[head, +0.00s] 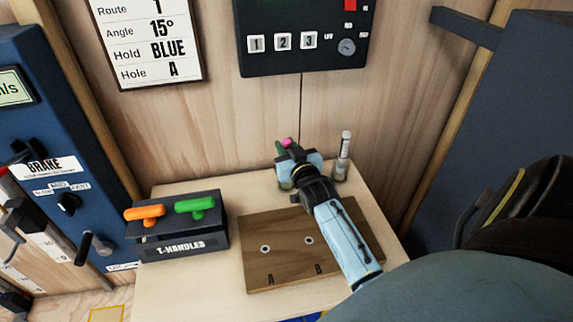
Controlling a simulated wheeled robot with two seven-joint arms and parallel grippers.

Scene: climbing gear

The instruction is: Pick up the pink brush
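A small pink piece, which looks like the pink brush (286,142), shows at the back of the table just beyond my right gripper. Most of it is hidden behind the gripper. My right gripper (289,152) reaches in from the lower right over the back of the table, at or very near the pink piece. Its fingers are hidden by its light-blue body, so I cannot tell whether it is open, shut or touching the brush. A bit of green shows beside the pink. My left gripper is not in view.
A clear holder with a white-capped tube (344,150) stands close right of the gripper. A brown board (270,270) with holes lies in front. A T-handles rack (180,245) with an orange handle (144,212) and a green handle (195,205) stands left. A control box (305,60) hangs above.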

